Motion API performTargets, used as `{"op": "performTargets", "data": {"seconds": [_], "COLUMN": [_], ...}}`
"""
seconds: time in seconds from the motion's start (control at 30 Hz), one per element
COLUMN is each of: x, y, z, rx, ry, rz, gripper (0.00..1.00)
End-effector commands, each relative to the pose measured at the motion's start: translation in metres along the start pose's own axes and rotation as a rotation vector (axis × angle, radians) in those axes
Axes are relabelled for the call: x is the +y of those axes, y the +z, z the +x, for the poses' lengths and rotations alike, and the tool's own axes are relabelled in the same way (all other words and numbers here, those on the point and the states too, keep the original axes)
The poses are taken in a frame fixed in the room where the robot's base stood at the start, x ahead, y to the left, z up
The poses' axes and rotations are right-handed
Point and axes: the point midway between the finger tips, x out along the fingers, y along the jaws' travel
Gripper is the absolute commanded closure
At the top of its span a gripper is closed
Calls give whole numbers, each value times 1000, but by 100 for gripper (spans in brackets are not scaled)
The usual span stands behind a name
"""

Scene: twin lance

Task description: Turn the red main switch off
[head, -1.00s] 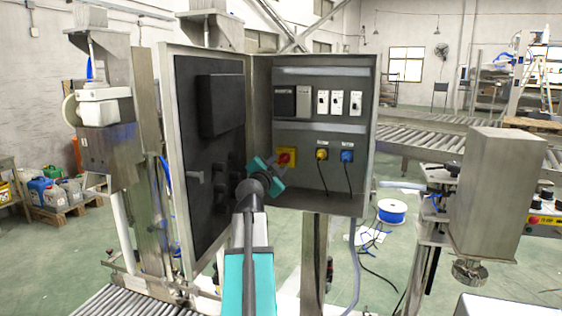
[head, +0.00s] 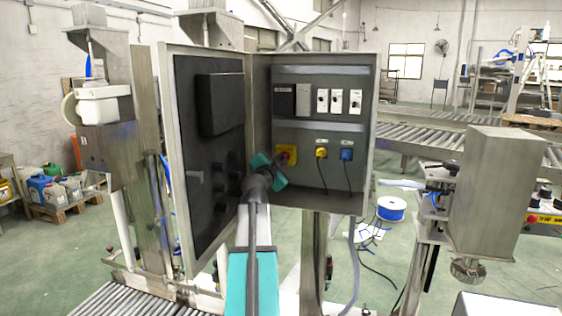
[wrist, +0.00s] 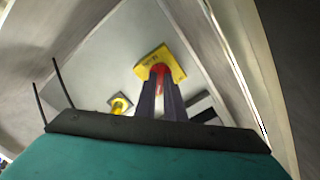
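The red main switch (head: 286,153) sits on a yellow plate (head: 280,150) on the inner back panel of the open grey cabinet (head: 366,140). In the wrist view the red switch (wrist: 159,70) shows at the fingertips, with its yellow plate (wrist: 172,62) behind it and turned at an angle. My gripper (head: 280,166), with a teal body, is at the switch and partly covers it in the head view. In the wrist view the two dark fingers of my gripper (wrist: 160,84) are close together, one on each side of the red handle. They look shut on it.
A yellow knob (head: 321,152) and a blue knob (head: 346,154) with cables are right of the switch. White switches (head: 338,101) are above. The cabinet door (head: 205,150) stands open to the left of my arm. A metal box (head: 492,195) is further right.

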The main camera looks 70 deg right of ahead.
Motion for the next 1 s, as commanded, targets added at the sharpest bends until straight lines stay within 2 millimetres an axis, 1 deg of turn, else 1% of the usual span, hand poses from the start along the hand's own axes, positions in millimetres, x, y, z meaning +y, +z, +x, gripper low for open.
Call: {"op": "performTargets", "data": {"seconds": [0.33,0.53,0.77,1.0], "x": [0,1,1,1], "y": [1,2,3,3], "z": [0,0,0,0], "rx": [-1,-1,-1,-2], "ry": [1,0,0,1], "rz": [-16,-71,-191,-364], "gripper": [100,100,100,100]}}
